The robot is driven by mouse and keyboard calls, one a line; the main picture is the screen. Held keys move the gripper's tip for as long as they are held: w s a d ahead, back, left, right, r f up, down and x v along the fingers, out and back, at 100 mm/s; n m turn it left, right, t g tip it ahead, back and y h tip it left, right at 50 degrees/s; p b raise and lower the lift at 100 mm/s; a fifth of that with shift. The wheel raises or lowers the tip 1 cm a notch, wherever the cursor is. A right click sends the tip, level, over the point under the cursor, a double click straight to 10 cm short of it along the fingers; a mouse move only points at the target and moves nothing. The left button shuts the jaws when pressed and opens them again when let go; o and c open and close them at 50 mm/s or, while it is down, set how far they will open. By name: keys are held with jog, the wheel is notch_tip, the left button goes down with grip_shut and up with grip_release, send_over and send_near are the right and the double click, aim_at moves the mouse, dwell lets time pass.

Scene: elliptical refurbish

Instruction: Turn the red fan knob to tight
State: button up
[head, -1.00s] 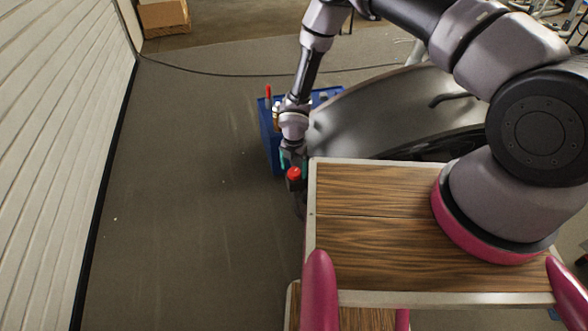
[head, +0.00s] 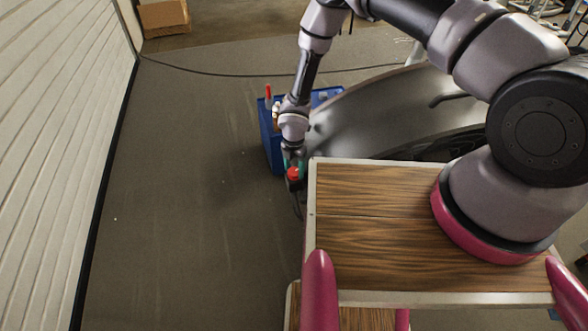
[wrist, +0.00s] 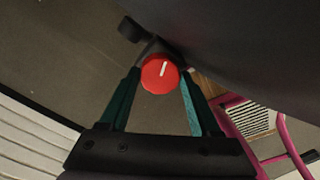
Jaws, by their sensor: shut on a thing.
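The red fan knob (wrist: 160,75) is round with a white line on its face, which points up and slightly right in the wrist view. It also shows in the head view (head: 293,174), just left of the wooden platform's corner. My gripper (wrist: 158,82) has its two green fingers on either side of the knob and is shut on it. In the head view my gripper (head: 293,160) reaches down to the knob from above. The knob's mount is mostly hidden behind it.
A large dark grey curved housing (head: 385,110) lies right of the knob. A blue crate (head: 268,140) with tools stands behind my gripper. A wooden platform (head: 370,190) is at the front right. The floor on the left is clear up to the white slatted wall (head: 50,150).

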jog(key=m, duration=0.5)
jog(key=shift+a, duration=0.1)
jog(key=m, duration=0.4)
jog(key=shift+m, duration=0.3)
jog(key=m, duration=0.8)
jog(key=shift+m, duration=0.3)
jog(key=shift+w, duration=0.1)
jog(key=o, duration=1.4)
